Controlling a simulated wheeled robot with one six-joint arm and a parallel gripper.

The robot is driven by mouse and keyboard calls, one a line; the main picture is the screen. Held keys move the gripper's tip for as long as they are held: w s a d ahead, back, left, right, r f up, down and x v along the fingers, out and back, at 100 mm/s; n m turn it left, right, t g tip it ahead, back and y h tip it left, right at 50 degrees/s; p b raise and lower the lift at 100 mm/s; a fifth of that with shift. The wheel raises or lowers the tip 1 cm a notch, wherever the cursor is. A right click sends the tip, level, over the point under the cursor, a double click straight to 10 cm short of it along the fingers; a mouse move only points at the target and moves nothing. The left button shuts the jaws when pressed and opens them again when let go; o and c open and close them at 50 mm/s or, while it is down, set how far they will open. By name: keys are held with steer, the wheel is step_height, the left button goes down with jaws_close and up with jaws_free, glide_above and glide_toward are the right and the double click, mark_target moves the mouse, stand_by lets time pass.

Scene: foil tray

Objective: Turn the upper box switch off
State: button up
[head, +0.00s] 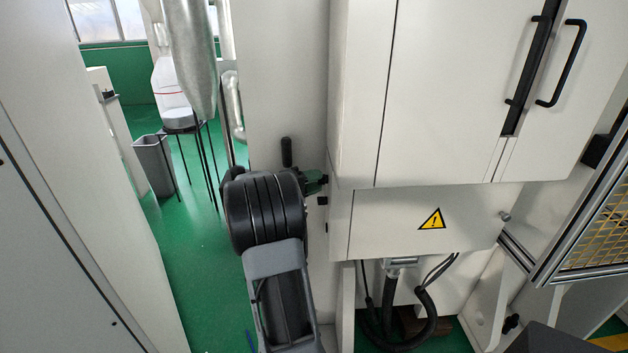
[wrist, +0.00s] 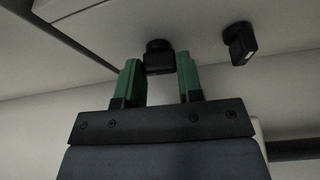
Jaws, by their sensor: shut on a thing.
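In the wrist view a black box switch (wrist: 158,56) sits on the pale panel between the two green fingers of my gripper (wrist: 159,72). The jaws are shut on this knob, and the fingers partly frame its lower end. A second black switch (wrist: 240,42) with a light end face stands to the right, clear of the fingers. In the head view my gripper (head: 316,183) is against the side of the white cabinet, and the switch in its jaws is hidden. A small black switch (head: 322,201) shows just below the gripper, so the held one appears to be the upper.
The white cabinet (head: 440,90) with black door handles (head: 565,62) stands to the right. Black hoses (head: 425,315) hang below it. A grey bin (head: 154,165) and a thin-legged stand (head: 185,125) are at the back left. The green floor (head: 200,270) at left is mostly open.

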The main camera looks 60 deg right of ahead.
steer(key=shift+n, duration=0.6)
steer(key=o, duration=0.9)
steer(key=shift+o, duration=0.2)
steer(key=shift+a, duration=0.1)
steer(key=b+v, duration=0.1)
steer(key=v, duration=1.2)
steer(key=shift+a+r, duration=0.3)
steer(key=shift+w, duration=0.15)
